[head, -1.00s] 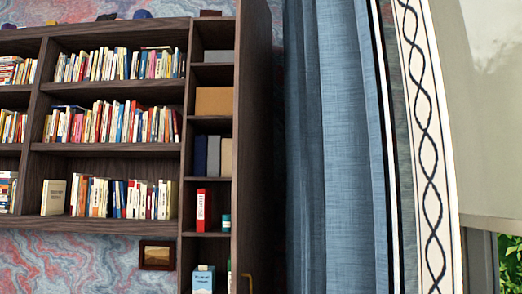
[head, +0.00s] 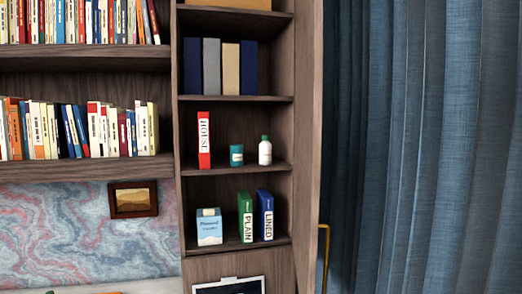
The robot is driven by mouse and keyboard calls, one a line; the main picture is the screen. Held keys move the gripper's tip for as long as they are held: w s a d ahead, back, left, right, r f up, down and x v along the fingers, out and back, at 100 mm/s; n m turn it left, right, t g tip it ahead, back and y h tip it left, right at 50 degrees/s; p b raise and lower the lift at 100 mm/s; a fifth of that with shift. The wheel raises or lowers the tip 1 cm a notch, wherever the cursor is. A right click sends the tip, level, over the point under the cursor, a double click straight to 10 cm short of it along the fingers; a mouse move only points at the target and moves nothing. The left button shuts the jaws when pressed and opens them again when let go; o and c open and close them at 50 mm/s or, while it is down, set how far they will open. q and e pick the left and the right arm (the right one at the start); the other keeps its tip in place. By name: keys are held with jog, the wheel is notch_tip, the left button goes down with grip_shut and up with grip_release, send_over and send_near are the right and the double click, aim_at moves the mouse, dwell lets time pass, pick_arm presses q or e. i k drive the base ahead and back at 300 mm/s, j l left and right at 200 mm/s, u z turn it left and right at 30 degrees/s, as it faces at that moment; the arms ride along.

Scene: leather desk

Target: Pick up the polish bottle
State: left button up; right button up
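A small white bottle with a green cap (head: 265,152) stands upright on a middle shelf of the narrow bookcase column, near its right wall. It looks like the polish bottle, though its label is too small to read. A short teal container (head: 236,155) stands just left of it, slightly apart. A red book or box marked "HOUSE" (head: 204,140) stands farther left on the same shelf. Neither of my grippers is in view.
The shelf (head: 225,171) has a free gap between the red book and the teal container. Dark and light binders (head: 212,67) stand above. A blue-white box (head: 209,227), a green book (head: 245,216) and a blue book (head: 265,214) stand below. Blue curtains (head: 420,150) hang at right.

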aim_at(265, 147)
jog(key=i+j, duration=1.5)
